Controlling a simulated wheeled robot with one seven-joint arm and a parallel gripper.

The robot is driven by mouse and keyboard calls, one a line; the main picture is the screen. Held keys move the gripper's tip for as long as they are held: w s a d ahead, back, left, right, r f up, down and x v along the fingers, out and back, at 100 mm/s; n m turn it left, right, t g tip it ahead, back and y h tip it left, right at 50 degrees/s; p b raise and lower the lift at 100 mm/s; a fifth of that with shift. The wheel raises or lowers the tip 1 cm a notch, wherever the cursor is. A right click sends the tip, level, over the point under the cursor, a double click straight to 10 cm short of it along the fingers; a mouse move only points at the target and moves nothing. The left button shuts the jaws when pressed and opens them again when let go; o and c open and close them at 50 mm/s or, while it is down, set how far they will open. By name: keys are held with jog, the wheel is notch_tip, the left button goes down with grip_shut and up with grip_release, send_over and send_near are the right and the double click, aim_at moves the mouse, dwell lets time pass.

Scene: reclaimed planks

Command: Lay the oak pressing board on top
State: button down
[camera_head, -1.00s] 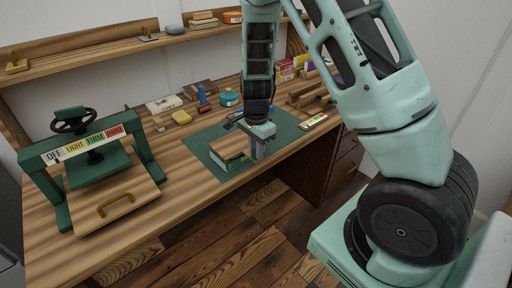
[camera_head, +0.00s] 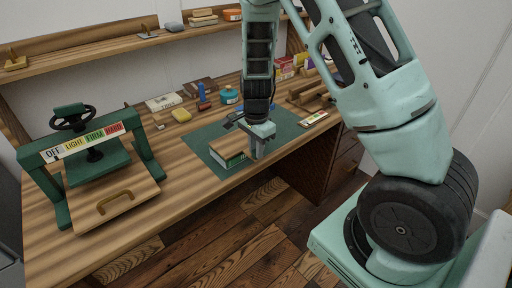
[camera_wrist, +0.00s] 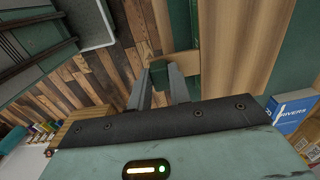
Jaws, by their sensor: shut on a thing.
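The oak pressing board (camera_head: 229,146) is a flat wooden piece that lies on top of a green-covered book (camera_head: 236,161) with pale pages, on the green mat (camera_head: 285,127). My gripper (camera_head: 257,155) points down at the right end of this stack. In the wrist view my gripper (camera_wrist: 160,98) is shut on what looks like a narrow wooden tab (camera_wrist: 181,66) of the board, with a green piece close to the fingertips. The board (camera_wrist: 245,45) fills the upper right there. Whether board and book touch along their whole length cannot be told.
A green press (camera_head: 95,150) with a labelled bar, a handwheel and a handled wooden board (camera_head: 118,203) stands at the left. A blue jar (camera_head: 229,96), a yellow block (camera_head: 181,115) and books stand behind the mat. The bench between press and mat is clear.

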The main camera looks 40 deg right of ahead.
jog(key=shift+f, duration=0.35)
jog(key=c, duration=1.2)
grip_release()
notch_tip(320, 180, up, 17)
jog(key=p, duration=0.1)
jog(key=shift+r+p, duration=0.2)
jog(key=shift+p, duration=0.2)
jog(key=s+a+n+y, duration=0.1)
jog(key=s+a+n, duration=0.4)
jog(key=a, duration=0.5)
jog(key=s+a+n, duration=1.4)
jog(key=s+n, duration=0.5)
jog(key=n, duration=0.1)
jog(key=shift+s+a+r, duration=0.15)
jog(key=shift+a+r, duration=0.05)
jog(key=shift+r, duration=0.1)
